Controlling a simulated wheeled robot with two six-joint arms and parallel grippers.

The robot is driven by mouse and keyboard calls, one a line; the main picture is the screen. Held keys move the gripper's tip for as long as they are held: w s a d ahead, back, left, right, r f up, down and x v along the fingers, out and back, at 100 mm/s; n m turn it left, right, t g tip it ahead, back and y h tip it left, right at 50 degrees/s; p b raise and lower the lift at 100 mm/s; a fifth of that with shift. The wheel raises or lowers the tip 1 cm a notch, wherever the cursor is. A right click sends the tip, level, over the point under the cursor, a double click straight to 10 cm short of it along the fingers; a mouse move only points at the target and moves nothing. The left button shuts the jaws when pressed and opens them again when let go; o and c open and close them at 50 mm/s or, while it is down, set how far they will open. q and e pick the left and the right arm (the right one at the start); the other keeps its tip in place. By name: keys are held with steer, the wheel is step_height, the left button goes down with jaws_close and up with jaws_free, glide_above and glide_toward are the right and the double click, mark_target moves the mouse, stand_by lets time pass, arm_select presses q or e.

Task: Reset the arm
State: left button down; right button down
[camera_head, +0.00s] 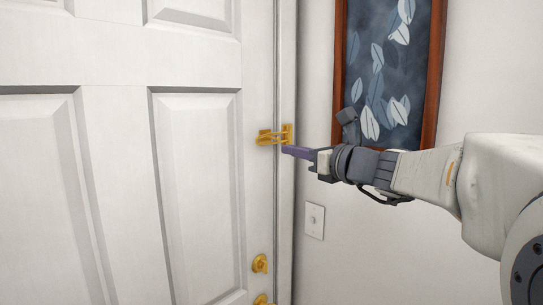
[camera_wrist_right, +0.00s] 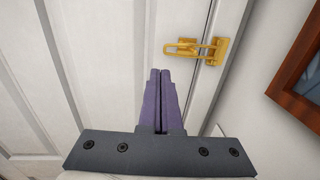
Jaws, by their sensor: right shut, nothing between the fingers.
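My right arm comes in from the right in the head view. Its gripper (camera_head: 288,150) is at the door's right edge, in front of or beside a gold swing-bar latch (camera_head: 274,137). In the right wrist view the two purple fingers of the gripper (camera_wrist_right: 159,73) are shut together with nothing between them. The gold latch (camera_wrist_right: 198,49) shows there just beyond and to the right of the fingertips. I cannot tell if they touch it. My left gripper is in neither view.
A white panelled door (camera_head: 120,160) fills the left, with a gold knob (camera_head: 260,264) low on it. A light switch (camera_head: 314,221) and a framed leaf picture (camera_head: 374,80) are on the wall at the right, the picture behind my right wrist.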

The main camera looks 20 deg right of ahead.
steer(key=s+a+f+n+g+y, duration=0.1)
steer(key=s+a+f+n+g, duration=0.65)
steer(key=a+f+n, duration=0.3)
steer(key=s+a+f+n+g, duration=0.6)
steer(key=s+a+f+n, duration=0.3)
steer(key=f, duration=0.3)
steer(key=s+d+f+n+g+h, duration=0.3)
steer(key=s+f+n+h, duration=0.3)
steer(key=s+f+n, duration=0.7)
steer(key=s+n, duration=0.1)
steer(key=n, duration=0.5)
steer(key=shift+s+d+h, duration=0.35)
steer(key=shift+h, duration=0.05)
steer(key=c, duration=1.5)
jaws_free()
steer(key=shift+c, duration=0.2)
